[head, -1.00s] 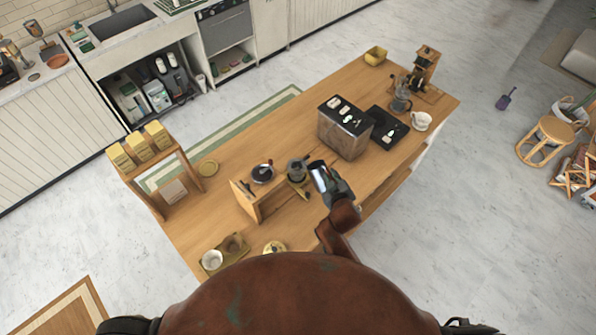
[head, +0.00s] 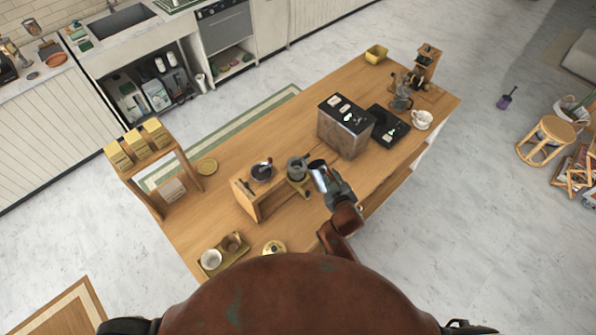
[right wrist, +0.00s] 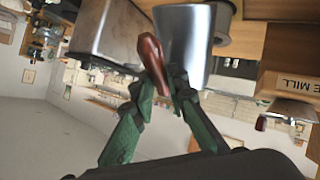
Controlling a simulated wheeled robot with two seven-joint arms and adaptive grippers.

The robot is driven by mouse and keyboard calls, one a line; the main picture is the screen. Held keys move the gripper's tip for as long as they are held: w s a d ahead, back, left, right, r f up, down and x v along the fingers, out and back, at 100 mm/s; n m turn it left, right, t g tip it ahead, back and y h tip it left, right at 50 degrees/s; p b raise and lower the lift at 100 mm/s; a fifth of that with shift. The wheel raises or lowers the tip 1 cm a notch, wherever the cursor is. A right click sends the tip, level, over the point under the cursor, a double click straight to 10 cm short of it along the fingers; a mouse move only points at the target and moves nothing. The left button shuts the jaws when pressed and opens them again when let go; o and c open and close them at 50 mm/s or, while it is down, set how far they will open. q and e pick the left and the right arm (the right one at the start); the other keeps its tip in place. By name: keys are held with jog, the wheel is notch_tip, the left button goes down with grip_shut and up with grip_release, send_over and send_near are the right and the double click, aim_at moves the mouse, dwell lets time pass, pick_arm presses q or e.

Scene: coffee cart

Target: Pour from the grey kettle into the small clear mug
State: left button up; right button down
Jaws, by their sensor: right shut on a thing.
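My right gripper (head: 329,186) is shut on the brown handle (right wrist: 150,55) of a shiny grey metal vessel, which I take as the grey kettle (head: 320,179). The kettle also shows large in the right wrist view (right wrist: 185,45), beside the green fingers. It is held above the table, tilted, its dark mouth towards the left in the head view. Just left of it, a small greyish cup (head: 297,168) stands by the wooden stand; it may be the clear mug, but I cannot tell surely. My left gripper is out of view.
The wooden table (head: 230,205) carries a low wooden stand (head: 258,201) with a dark bowl (head: 262,172). A metal-sided box (head: 343,130) stands behind the kettle, with a black scale (head: 388,127) beside it. A tray (head: 225,258) with cups is at the near left.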

jog(key=shift+s+d+f+t+b, duration=0.15)
jog(key=shift+f+t+b, duration=0.3)
jog(key=shift+b, duration=0.55)
jog(key=shift+r+g+p, duration=0.35)
jog(key=shift+r+p, duration=0.05)
jog(key=shift+p, duration=0.85)
jog(key=shift+w+a+r+p, duration=0.25)
jog(key=shift+r+p, duration=0.15)
jog(key=shift+p, duration=0.35)
